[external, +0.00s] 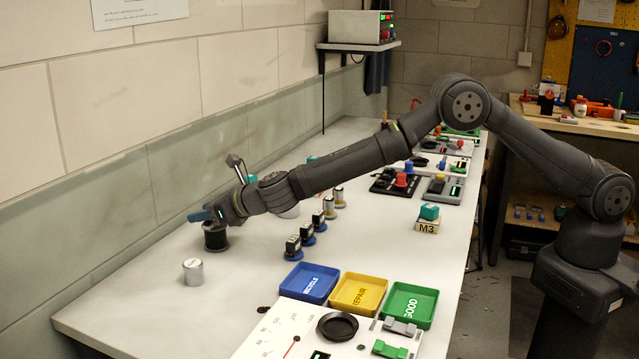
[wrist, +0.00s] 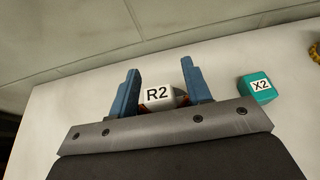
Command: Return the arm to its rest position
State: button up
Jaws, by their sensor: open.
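My gripper (external: 203,214) is at the far left end of my outstretched arm, low over the white bench near the wall. In the wrist view its two blue fingers (wrist: 160,71) are spread apart. A pale object labelled R2 (wrist: 158,96) shows between the fingers, with a gap on its left side; I cannot tell whether it touches the right finger. A teal block labelled X2 (wrist: 258,89) lies to the right of the fingers. In the external view a dark round piece (external: 215,237) is just below my gripper.
A silver cylinder (external: 193,271) stands near the gripper. Several small servos (external: 306,232) stand in a row right of it. Blue (external: 292,295), yellow (external: 338,305) and green (external: 391,316) trays lie at the front. The wall (external: 110,215) runs close along the left.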

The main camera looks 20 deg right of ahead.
jog(key=shift+r, duration=0.1)
jog(key=v, duration=1.2)
jog(key=x, duration=1.2)
notch_tip(320, 180, up, 4)
jog(key=shift+r, duration=0.2)
jog(key=w+d+r, duration=0.6)
jog(key=d+r, duration=0.1)
jog(key=d, duration=0.3)
jog(key=w+d+f+m+t+h, duration=0.1)
jog(key=w+d+f+m+h, duration=0.15)
jog(key=d, duration=0.55)
jog(key=w+d+f+m+t+h, duration=0.1)
jog(key=w+d, duration=0.2)
jog(key=d, duration=0.4)
jog(key=w+d+f+m+t+h, duration=0.1)
jog(key=w+d, duration=0.2)
jog(key=d, duration=0.5)
jog(key=s+d+f+m+t+h, duration=0.1)
jog(key=d+m+h, duration=0.3)
jog(key=d, duration=1.9)
jog(key=shift+s+f+h, duration=0.4)
jog(key=shift+f+h, duration=0.05)
jog(key=shift+f, duration=0.15)
